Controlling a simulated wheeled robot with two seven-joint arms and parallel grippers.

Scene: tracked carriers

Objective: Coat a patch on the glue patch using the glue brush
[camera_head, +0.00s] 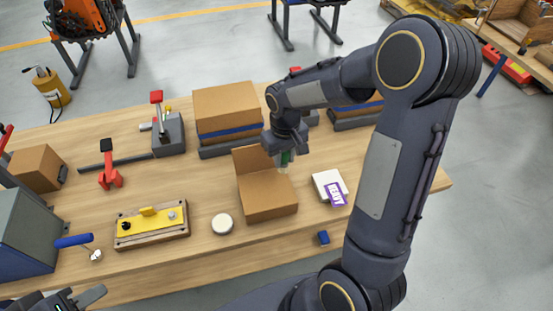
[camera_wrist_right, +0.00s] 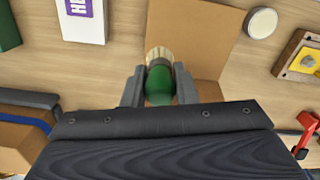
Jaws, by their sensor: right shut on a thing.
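My right gripper (camera_head: 286,160) is shut on the glue brush, which has a green handle (camera_wrist_right: 159,86) and pale bristles (camera_wrist_right: 159,57). In the head view, the brush's green handle (camera_head: 286,157) shows below the gripper. The bristles point down over a folded brown cardboard piece (camera_head: 268,198), which may bear the glue patch; no separate patch marking shows. The cardboard also fills the middle of the right wrist view (camera_wrist_right: 196,32). I cannot tell whether the bristles touch it. My left gripper (camera_head: 72,298) is partly cut off at the bottom left, and its jaw opening is unclear.
A round white disc (camera_head: 222,223) lies left of the cardboard. A white box with a purple label (camera_head: 329,187) lies to its right. A large brown box (camera_head: 226,108) stands behind. A yellow-topped fixture (camera_head: 151,223) and a blue-handled tool (camera_head: 75,241) are at left.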

